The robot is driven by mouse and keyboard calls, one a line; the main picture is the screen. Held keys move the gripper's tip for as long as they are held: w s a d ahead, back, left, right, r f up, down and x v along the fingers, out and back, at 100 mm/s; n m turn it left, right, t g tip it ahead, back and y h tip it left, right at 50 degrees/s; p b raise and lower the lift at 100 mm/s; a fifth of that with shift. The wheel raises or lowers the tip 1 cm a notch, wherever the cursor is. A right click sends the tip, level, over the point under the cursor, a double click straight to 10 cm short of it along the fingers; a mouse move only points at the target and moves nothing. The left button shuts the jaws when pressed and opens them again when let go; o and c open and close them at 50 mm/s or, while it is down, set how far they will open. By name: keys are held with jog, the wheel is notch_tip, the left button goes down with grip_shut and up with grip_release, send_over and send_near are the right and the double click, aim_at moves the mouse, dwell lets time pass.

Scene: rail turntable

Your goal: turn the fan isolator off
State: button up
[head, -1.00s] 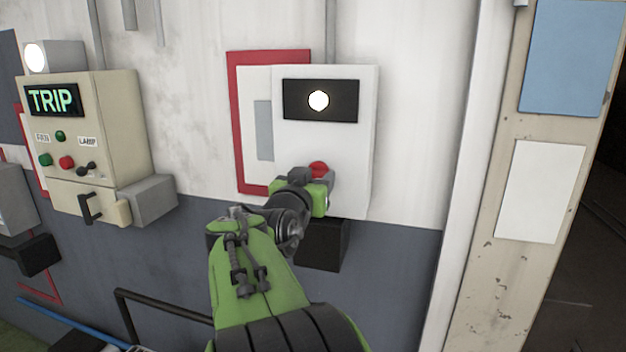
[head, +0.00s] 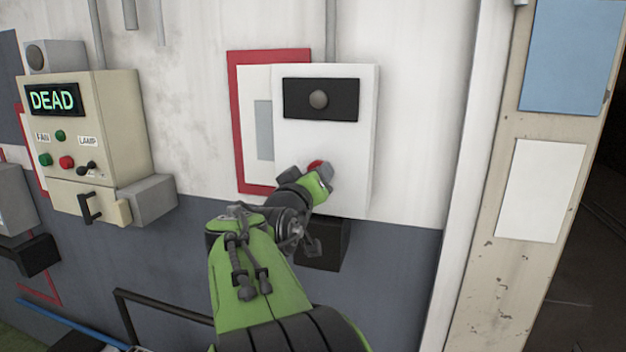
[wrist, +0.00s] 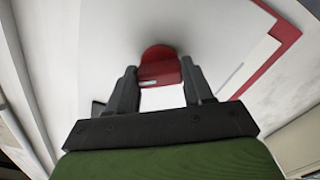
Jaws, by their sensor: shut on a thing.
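The isolator is a white box (head: 342,140) on the wall, with a black panel and a round lamp (head: 319,99) that is unlit. Its red rotary handle (head: 316,164) is on the lower front, mostly hidden behind my gripper in the head view. In the wrist view the red handle (wrist: 160,68) sits between the two dark fingers. My gripper (head: 325,178) is shut on the red handle, and its wrist is tilted. The beige panel (head: 120,120) at left has a display (head: 55,99) reading DEAD.
The beige panel carries FAN and LAMP labels, green and red buttons and a dark toggle. A grey lamp housing (head: 55,57) on top of it is dark. A black box (head: 325,245) is below the isolator. A dark rail (head: 160,305) stands low at left. A post (head: 500,270) stands at right.

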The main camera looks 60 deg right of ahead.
jog(key=n+p, duration=0.3)
jog(key=n, duration=0.8)
jog(key=shift+r, duration=0.1)
jog(key=shift+n, duration=0.3)
dwell(0.3)
jog(key=o, duration=0.8)
jog(key=shift+c, duration=0.2)
jog(key=shift+o, duration=1.4)
jog(key=shift+d, duration=0.15)
jog(key=s+a+b, duration=0.2)
jog(key=a, duration=1.3)
jog(key=shift+s+a+b, duration=0.25)
jog(key=shift+a+b, duration=0.1)
